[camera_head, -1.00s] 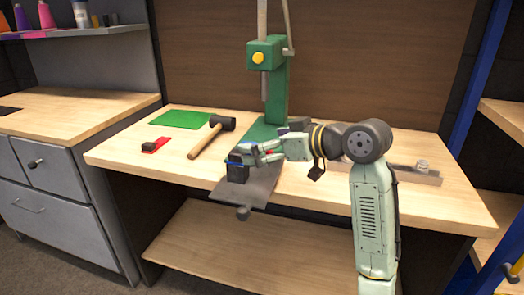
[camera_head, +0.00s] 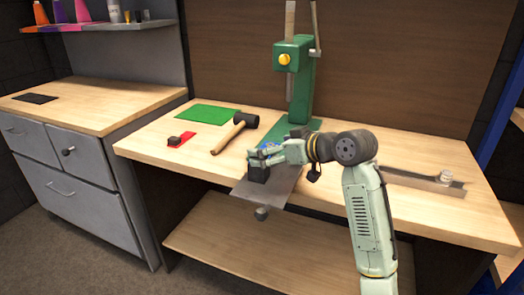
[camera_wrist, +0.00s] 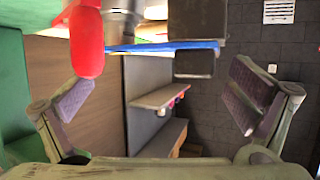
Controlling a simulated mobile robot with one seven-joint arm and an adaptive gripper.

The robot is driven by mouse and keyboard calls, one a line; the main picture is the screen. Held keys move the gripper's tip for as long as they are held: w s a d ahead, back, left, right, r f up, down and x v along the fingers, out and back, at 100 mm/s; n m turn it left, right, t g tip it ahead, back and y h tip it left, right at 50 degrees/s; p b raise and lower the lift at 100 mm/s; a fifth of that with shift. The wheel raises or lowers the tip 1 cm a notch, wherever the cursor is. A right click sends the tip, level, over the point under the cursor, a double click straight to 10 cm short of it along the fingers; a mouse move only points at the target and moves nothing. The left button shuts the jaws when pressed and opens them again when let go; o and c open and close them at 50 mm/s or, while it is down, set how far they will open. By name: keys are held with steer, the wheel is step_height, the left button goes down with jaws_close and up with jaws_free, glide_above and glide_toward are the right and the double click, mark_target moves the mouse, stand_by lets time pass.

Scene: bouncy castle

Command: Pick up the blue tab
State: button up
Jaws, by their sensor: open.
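The blue tab (camera_wrist: 165,46) shows edge-on as a thin blue strip at the top of the wrist view, with a dark block (camera_wrist: 195,65) at its right end. In the head view only a small bit of blue (camera_head: 268,148) shows by my fingers. My gripper (camera_wrist: 160,85) is open, its two padded fingers spread left and right below the strip in the wrist view, with nothing between them. In the head view my gripper (camera_head: 260,154) is at the front of the green press, just behind a dark block (camera_head: 258,173). My fingers partly hide the tab.
The green press (camera_head: 293,85) stands on the workbench (camera_head: 430,210). A hammer (camera_head: 232,135), a red tab (camera_head: 185,138) and a green mat (camera_head: 208,115) lie to its left. A metal rail (camera_head: 425,182) lies right. A red rounded part (camera_wrist: 87,42) hangs near the blue strip.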

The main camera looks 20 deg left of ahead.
steer(key=shift+w+a+f, duration=0.15)
steer(key=shift+a, duration=0.15)
steer(key=shift+c, duration=0.2)
jaws_close()
stand_by(1.0)
